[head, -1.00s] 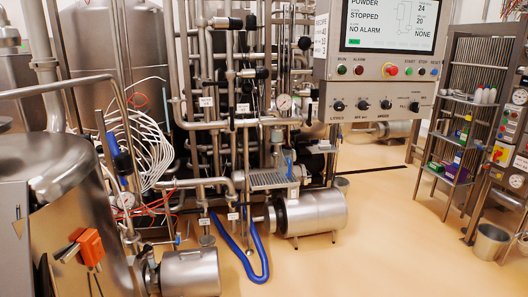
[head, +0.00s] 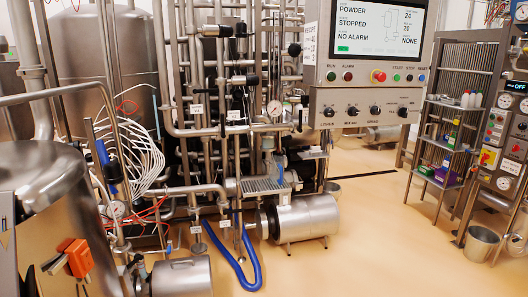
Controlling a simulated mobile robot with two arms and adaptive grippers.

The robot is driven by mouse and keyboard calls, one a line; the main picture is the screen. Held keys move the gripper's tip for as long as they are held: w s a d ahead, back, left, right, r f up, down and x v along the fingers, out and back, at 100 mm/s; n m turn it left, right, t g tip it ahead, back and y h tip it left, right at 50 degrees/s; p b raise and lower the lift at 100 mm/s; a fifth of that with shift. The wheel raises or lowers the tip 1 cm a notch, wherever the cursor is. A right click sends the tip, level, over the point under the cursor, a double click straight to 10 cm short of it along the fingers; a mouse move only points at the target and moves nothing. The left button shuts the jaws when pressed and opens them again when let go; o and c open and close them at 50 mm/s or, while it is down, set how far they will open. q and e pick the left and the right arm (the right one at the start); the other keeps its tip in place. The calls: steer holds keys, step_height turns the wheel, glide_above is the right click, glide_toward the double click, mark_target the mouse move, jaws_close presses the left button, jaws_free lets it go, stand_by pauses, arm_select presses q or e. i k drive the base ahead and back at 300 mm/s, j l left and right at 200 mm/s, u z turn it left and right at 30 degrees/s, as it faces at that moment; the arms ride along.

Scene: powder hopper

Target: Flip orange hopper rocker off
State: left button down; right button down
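An orange box-shaped part (head: 76,257) with a small grey lever-like piece on its left side is at the lower left of the head view, on the front of a shiny steel vessel (head: 45,185). It may be the orange hopper rocker; its on or off position is too small to tell. Neither of my grippers is in view.
A control panel (head: 365,108) with knobs, buttons and a screen reading "STOPPED" hangs at upper centre. Pipes and a steel motor (head: 305,217) stand below it. A shelf rack (head: 450,130), a button cabinet (head: 500,145) and a bucket (head: 481,243) are at right. Open floor lies centre right.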

mark_target(86, 257)
steer(key=u, duration=1.25)
